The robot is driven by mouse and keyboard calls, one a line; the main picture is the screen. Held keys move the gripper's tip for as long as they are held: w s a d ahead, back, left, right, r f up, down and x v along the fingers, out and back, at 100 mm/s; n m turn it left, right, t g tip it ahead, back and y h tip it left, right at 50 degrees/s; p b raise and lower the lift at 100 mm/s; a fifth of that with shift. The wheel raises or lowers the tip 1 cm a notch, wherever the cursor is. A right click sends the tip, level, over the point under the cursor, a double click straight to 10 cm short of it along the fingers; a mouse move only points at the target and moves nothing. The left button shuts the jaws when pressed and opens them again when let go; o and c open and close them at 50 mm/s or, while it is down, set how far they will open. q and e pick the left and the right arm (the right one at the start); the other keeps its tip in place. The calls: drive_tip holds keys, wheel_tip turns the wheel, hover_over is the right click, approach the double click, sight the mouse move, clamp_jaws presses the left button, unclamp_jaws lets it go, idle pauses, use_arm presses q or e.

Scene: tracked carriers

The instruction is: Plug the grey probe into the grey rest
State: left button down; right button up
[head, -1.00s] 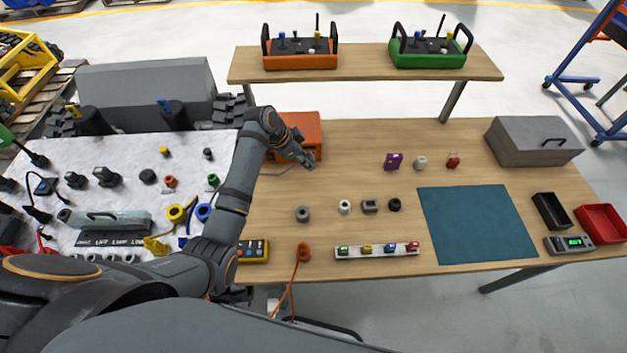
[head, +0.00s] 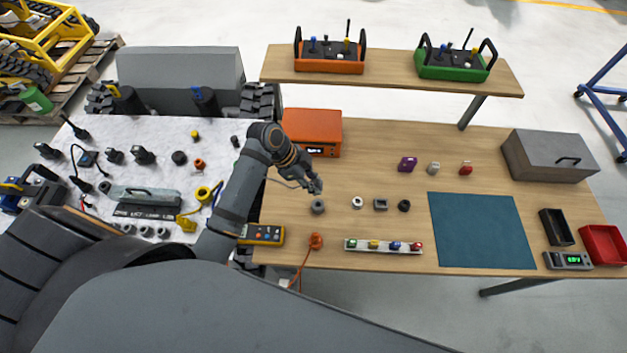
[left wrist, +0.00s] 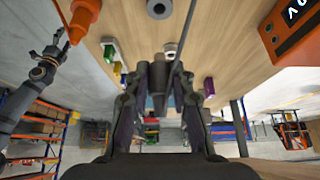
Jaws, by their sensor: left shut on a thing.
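My left gripper (head: 316,187) is shut on the grey probe, a small dark grey piece (left wrist: 158,84) between the fingers in the left wrist view. A thin grey cable (head: 284,182) runs to it from the orange box (head: 312,130). The grey rest, a round grey ring with a hole (head: 318,207), stands on the wooden table just in front of the gripper; it also shows in the left wrist view (left wrist: 158,9). The probe is apart from the rest. The fingers mostly hide the probe in the head view. My right gripper (left wrist: 53,58) shows small at the left of the wrist view.
A white ring (head: 357,203), a grey square block (head: 381,204) and a black ring (head: 404,206) stand to the right of the rest. An orange plug (head: 316,241) and a connector strip (head: 384,246) lie nearer the front edge. The teal mat (head: 482,230) is bare.

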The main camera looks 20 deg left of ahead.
use_arm(q)
wheel_tip(320, 180, down, 4)
drive_tip(key=shift+f+b, duration=0.2)
drive_tip(key=shift+b, duration=0.95)
drive_tip(key=shift+f+b, duration=0.35)
drive_tip(key=shift+f, duration=0.3)
drive_tip(key=shift+p, duration=0.35)
drive_tip(key=shift+p, duration=0.3)
